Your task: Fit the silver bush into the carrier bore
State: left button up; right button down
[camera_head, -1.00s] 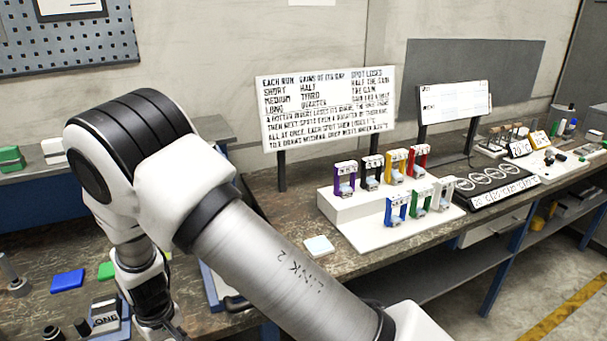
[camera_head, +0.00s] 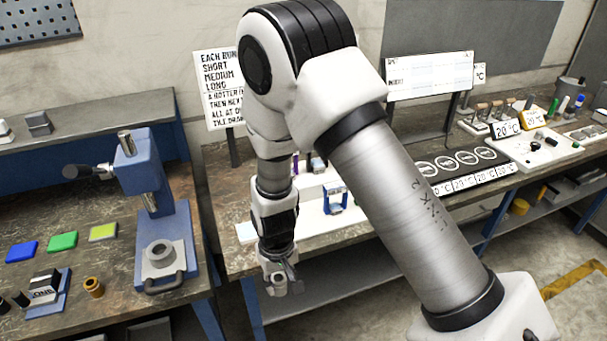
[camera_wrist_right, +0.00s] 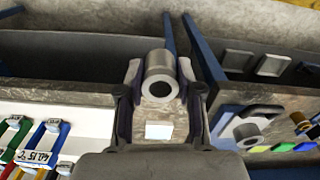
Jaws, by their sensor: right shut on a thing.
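My right gripper (camera_head: 282,286) hangs in front of the right bench, to the right of the blue press. In the right wrist view its fingers (camera_wrist_right: 160,85) are shut on the silver bush (camera_wrist_right: 160,78), a thick grey ring with its bore showing. The grey carrier (camera_head: 163,257), a round-topped piece with an open bore, sits on the press base; it also shows in the right wrist view (camera_wrist_right: 248,133), apart from the bush. In the head view the bush cannot be made out clearly. My left gripper is not in view.
The blue press (camera_head: 140,170) has a side handle (camera_head: 88,171). Small coloured stands (camera_head: 335,200) are on the right bench behind my arm.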

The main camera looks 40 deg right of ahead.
aim_at(172, 263)
jog(key=i+l, duration=0.1)
jog(key=i, duration=0.35)
jog(key=i+l, duration=0.15)
jog(key=i, duration=0.3)
jog(key=i+l, duration=0.25)
jog(key=l, duration=0.15)
